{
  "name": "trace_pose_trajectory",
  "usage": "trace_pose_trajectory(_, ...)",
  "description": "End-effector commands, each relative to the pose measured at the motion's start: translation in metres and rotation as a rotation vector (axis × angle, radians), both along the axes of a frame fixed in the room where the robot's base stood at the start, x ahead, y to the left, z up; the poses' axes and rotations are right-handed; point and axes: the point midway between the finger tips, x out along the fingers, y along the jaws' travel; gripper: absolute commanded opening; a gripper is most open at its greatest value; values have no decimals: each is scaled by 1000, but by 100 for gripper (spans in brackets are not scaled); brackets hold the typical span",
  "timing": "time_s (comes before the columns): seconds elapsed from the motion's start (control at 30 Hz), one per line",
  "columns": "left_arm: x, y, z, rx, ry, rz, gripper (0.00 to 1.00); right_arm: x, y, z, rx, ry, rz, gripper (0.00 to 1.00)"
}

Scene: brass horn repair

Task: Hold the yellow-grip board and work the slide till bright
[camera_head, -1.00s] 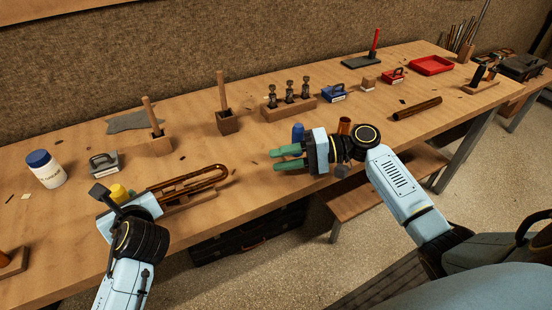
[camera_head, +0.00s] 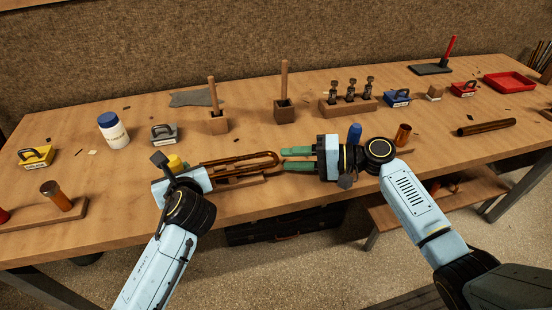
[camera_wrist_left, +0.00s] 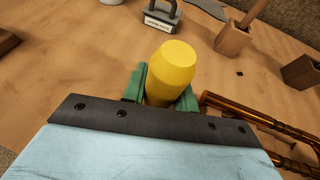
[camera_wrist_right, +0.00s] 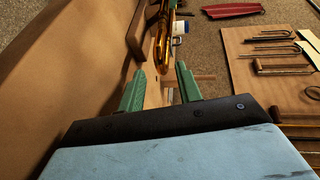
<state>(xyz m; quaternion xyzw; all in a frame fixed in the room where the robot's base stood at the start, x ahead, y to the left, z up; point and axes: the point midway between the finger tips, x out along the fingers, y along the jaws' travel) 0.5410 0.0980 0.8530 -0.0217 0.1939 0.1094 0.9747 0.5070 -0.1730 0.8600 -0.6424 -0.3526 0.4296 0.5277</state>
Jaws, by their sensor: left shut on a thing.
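The brass slide (camera_head: 240,162) lies on a wooden board (camera_head: 245,181) near the bench's front edge, its curved end to the right. The yellow grip (camera_head: 175,161) stands at the board's left end. My left gripper (camera_wrist_left: 162,92) is shut on this yellow grip (camera_wrist_left: 175,68). The slide's tubes (camera_wrist_left: 250,110) run off right of it in the left wrist view. My right gripper (camera_head: 298,160) is open, fingers pointing left, just beside the slide's curved end. In the right wrist view its green fingers are apart, and the slide (camera_wrist_right: 164,40) lies ahead of them.
Behind stand a grey-handled block (camera_head: 164,134), a white jar (camera_head: 113,131) and wooden holders (camera_head: 284,110). A blue object (camera_head: 355,133) and a copper cup (camera_head: 403,135) are near my right gripper. A yellow block (camera_head: 36,156) sits far left.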

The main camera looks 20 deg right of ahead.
Motion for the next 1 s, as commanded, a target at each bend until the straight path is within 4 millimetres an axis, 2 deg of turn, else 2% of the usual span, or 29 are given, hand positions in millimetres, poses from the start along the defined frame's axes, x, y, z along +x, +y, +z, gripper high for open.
trace_pose_trajectory(0.1,0,0,0,-1,-1,0,6,8,20,-3,1,0,0,35)
trace_pose_trajectory(0.23,0,0,0,-1,-1,0,6,14,33,-7,1,1,0,35)
trace_pose_trajectory(0.63,0,0,0,-1,-1,0,6,17,41,-8,-1,0,-1,35)
trace_pose_trajectory(0.67,0,0,0,-1,-1,0,6,17,41,-8,-1,0,-1,33)
trace_pose_trajectory(0.9,0,0,0,-1,-1,0,6,17,40,-9,-2,1,-1,2)
trace_pose_trajectory(1.0,0,0,0,-1,-1,0,6,17,40,-9,-1,1,-1,0)
